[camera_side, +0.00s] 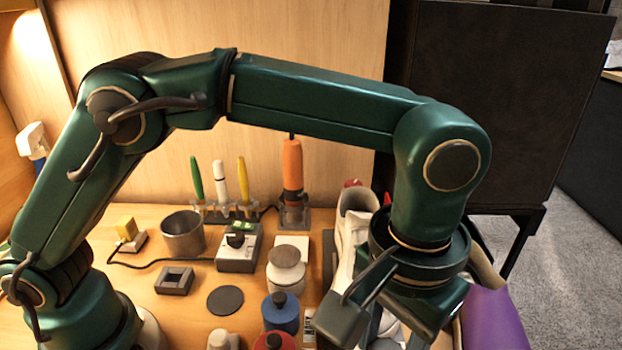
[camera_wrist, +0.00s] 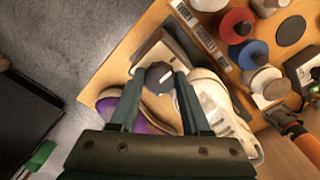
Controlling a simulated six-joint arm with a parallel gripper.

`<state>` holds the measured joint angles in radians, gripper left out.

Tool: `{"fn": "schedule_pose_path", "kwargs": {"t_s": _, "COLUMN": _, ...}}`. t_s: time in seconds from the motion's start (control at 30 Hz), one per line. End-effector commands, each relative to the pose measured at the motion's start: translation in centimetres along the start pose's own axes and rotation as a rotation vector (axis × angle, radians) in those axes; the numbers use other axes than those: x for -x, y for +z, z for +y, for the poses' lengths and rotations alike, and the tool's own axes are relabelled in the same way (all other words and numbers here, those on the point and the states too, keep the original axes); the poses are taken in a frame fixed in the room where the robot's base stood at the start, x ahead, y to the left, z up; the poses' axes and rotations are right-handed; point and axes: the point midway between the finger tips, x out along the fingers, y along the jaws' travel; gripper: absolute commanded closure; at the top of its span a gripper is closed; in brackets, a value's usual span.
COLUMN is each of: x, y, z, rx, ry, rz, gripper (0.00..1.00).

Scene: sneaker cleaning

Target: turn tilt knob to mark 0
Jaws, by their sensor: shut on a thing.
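The tilt knob (camera_wrist: 157,72) is a dark, faceted round knob with a short white line on its face, in the upper middle of the wrist view. My gripper (camera_wrist: 159,79) has one finger on each side of it and is shut on it. The white line points slantwise in that picture; I cannot read any scale marks around the knob. In the side view my gripper (camera_side: 385,325) is low at the right, over the shoe area, and the knob is hidden there. A white sneaker (camera_wrist: 213,98) lies right beside the fingers; it also shows in the side view (camera_side: 349,240).
A purple piece (camera_side: 497,318) lies at the table's right edge. A blue-topped jar (camera_side: 281,315), a red-topped jar, a lidded pale jar (camera_side: 286,270) and a control box (camera_side: 239,252) stand left of my gripper. An orange tool (camera_side: 292,170) stands behind. Floor lies beyond the edge.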

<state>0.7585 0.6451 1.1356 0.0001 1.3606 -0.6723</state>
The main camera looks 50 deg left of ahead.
Motion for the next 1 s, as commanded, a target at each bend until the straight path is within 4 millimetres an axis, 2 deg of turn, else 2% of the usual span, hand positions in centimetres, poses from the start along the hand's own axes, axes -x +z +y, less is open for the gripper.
{"fn": "schedule_pose_path", "kwargs": {"t_s": 0.03, "x": 0.0, "y": 0.0, "z": 0.0, "rx": -0.001, "ry": 0.000, "rz": -0.001, "gripper": 1.00}}
{"fn": "schedule_pose_path", "kwargs": {"t_s": 0.07, "x": 0.0, "y": 0.0, "z": 0.0, "rx": -0.002, "ry": 0.000, "rz": -0.001, "gripper": 0.45}}
{"fn": "schedule_pose_path", "kwargs": {"t_s": 0.1, "x": 0.0, "y": 0.0, "z": 0.0, "rx": -0.002, "ry": 0.000, "rz": -0.001, "gripper": 0.35}}
{"fn": "schedule_pose_path", "kwargs": {"t_s": 0.47, "x": 0.2, "y": 0.0, "z": 0.0, "rx": -0.004, "ry": 0.001, "rz": 0.001, "gripper": 0.35}}
{"fn": "schedule_pose_path", "kwargs": {"t_s": 1.0, "x": 4.2, "y": -0.1, "z": 0.1, "rx": -0.005, "ry": 0.002, "rz": 0.002, "gripper": 0.35}}
